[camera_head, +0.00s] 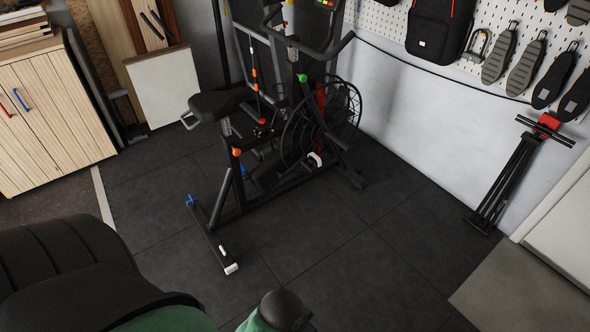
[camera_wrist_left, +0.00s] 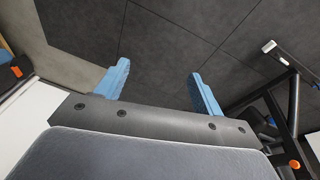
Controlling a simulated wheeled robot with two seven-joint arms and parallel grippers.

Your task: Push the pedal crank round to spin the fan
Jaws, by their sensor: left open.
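The exercise bike (camera_head: 240,170) stands on the floor in the middle of the head view, with its black saddle (camera_head: 218,103) to the left. Its caged fan wheel (camera_head: 345,103) is at the front right of the frame. The crank and pedals lie low between frame and fan, partly hidden among dark parts; I cannot tell the crank's angle. My left gripper (camera_wrist_left: 160,88) is open in the left wrist view, its two blue fingers apart with only floor between them. The bike's rear foot bar (camera_wrist_left: 282,62) shows to their right, apart from them. Neither gripper shows in the head view.
A wooden cabinet (camera_head: 50,120) stands at the left and a white panel (camera_head: 165,87) leans behind the bike. A folded black stand (camera_head: 508,175) leans by the right wall. The dark tiled floor (camera_head: 345,265) in front of the bike is clear.

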